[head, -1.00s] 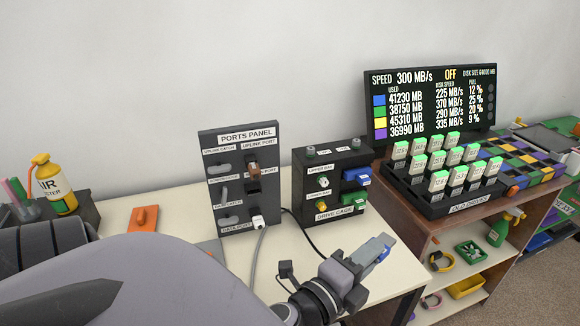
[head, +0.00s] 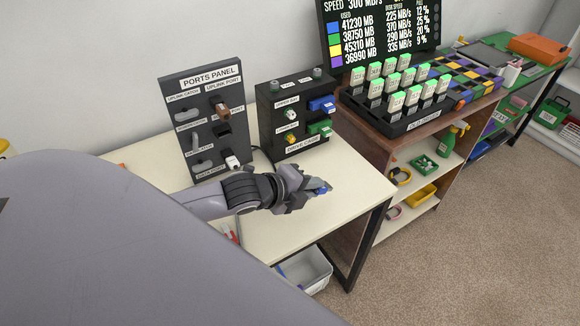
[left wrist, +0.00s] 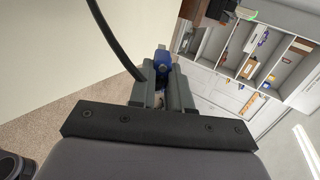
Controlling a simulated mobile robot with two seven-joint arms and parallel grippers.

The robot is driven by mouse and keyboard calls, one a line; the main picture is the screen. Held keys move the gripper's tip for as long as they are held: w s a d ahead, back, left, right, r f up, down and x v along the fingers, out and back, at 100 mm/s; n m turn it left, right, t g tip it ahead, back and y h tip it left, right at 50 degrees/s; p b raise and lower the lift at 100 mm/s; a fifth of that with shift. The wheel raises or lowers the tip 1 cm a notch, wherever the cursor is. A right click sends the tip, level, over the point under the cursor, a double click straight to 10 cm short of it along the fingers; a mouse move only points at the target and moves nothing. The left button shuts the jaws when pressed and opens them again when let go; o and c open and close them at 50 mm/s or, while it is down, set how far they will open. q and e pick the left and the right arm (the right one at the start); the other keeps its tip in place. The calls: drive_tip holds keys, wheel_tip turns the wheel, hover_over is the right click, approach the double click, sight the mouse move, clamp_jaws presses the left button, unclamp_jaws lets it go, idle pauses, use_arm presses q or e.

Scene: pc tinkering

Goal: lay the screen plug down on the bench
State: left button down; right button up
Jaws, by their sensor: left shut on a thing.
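My left gripper (head: 318,188) reaches in over the right part of the cream bench (head: 345,200). It is shut on a blue plug (head: 322,190), which I take for the screen plug. The blue plug (left wrist: 163,66) also shows between the grey fingers in the left wrist view, with a dark cable (left wrist: 115,40) passing beside it. I cannot tell whether the plug touches the bench. The ports panel (head: 205,100) stands behind my left arm, with a brown plug (head: 222,110) at the top and a white plug (head: 231,161) at the bottom. My right gripper is not in view.
The black drive cage (head: 270,110) stands behind the gripper, with blue and green drives in it. The bench is bare right of the gripper, up to its edge. A grey bin (head: 307,268) is below. A shelf unit with old drives (head: 400,120) stands to the right.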

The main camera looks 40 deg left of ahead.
use_arm(q)
drive_tip(key=a+r+m+g+p, duration=0.1)
drive_tip(key=a+r+m+g, duration=0.1)
drive_tip(key=a+m+g, duration=0.3)
drive_tip(key=shift+n+g+h, duration=0.3)
drive_tip(key=shift+n+g, duration=0.1)
drive_tip(key=f+b, duration=0.6)
drive_tip(key=shift+s+a+f, duration=0.1)
drive_tip(key=shift+a+f, duration=0.15)
drive_tip(key=shift+a, duration=0.05)
drive_tip(key=shift+r+p, duration=0.25)
drive_tip(key=shift+p, duration=0.2)
drive_tip(key=shift+f, duration=0.4)
drive_tip(key=c, duration=1)
unclamp_jaws()
drive_tip(key=shift+s+a+f, duration=0.15)
drive_tip(key=shift+s+f, duration=0.05)
drive_tip(key=shift+f, duration=0.2)
drive_tip(key=o, duration=0.3)
